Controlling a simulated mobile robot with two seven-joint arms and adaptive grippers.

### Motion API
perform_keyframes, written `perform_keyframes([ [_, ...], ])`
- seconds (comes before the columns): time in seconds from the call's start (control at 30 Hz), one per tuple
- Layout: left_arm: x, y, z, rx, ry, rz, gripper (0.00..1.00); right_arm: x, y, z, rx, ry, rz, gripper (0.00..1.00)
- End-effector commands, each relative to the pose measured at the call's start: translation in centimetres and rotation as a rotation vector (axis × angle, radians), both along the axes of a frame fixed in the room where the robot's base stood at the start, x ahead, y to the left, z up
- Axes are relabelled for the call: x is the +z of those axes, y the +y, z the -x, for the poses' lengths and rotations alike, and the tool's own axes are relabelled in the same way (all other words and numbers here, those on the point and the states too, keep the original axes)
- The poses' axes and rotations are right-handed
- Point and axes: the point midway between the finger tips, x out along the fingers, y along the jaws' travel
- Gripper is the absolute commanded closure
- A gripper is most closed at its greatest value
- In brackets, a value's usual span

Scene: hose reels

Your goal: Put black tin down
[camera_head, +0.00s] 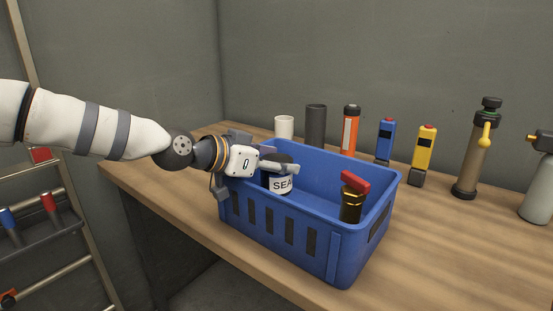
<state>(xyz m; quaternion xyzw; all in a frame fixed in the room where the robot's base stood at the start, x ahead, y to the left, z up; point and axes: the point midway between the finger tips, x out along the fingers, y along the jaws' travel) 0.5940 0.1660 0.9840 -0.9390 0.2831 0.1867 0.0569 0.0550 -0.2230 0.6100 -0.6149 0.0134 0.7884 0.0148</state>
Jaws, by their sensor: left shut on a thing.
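The black tin, with a dark top and a white label (281,184) reading "SEA", is inside the left end of the blue crate (330,262). My left gripper (279,165) reaches in over the crate's left rim and is shut on the tin near its top. The tin looks upright. The crate wall hides its lower part, so I cannot tell whether it touches the crate floor. My right gripper is not in view.
The crate also holds a dark canister with a red top (352,196). Behind it on the wooden table (440,250) stand a white cup (284,127), a dark cylinder (316,126), an orange flashlight (351,132), and blue and yellow testers. A brass valve (471,155) stands right.

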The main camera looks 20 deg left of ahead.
Motion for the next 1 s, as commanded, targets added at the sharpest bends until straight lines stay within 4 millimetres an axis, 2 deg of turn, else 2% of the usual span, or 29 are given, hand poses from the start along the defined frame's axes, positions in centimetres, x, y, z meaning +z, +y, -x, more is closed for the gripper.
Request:
perform_keyframes([
  [0.03, 0.1, 0.0, 0.0, 0.0, -0.001, 0.0, 0.4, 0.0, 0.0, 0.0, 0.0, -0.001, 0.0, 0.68],
  [0.1, 0.1, 0.0, 0.0, 0.0, -0.002, 0.0, 0.24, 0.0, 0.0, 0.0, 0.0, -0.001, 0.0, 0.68],
  [0.43, 0.3, 0.0, 0.0, 0.0, -0.002, 0.0, 0.24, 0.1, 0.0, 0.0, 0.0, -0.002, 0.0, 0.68],
  [0.57, 1.9, 0.0, 0.0, 0.001, -0.008, 0.001, 0.24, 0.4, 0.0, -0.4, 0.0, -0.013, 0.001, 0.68],
  [0.83, 5.3, 3.5, 5.4, 0.002, -0.021, 0.005, 0.24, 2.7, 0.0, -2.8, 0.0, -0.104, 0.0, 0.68],
  [0.93, 6.0, 4.6, 7.2, 0.001, -0.02, 0.004, 0.24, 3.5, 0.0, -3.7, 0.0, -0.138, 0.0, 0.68],
  [1.0, 5.9, 5.3, 7.9, 0.002, -0.013, 0.001, 0.24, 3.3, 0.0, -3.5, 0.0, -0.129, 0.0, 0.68],
])
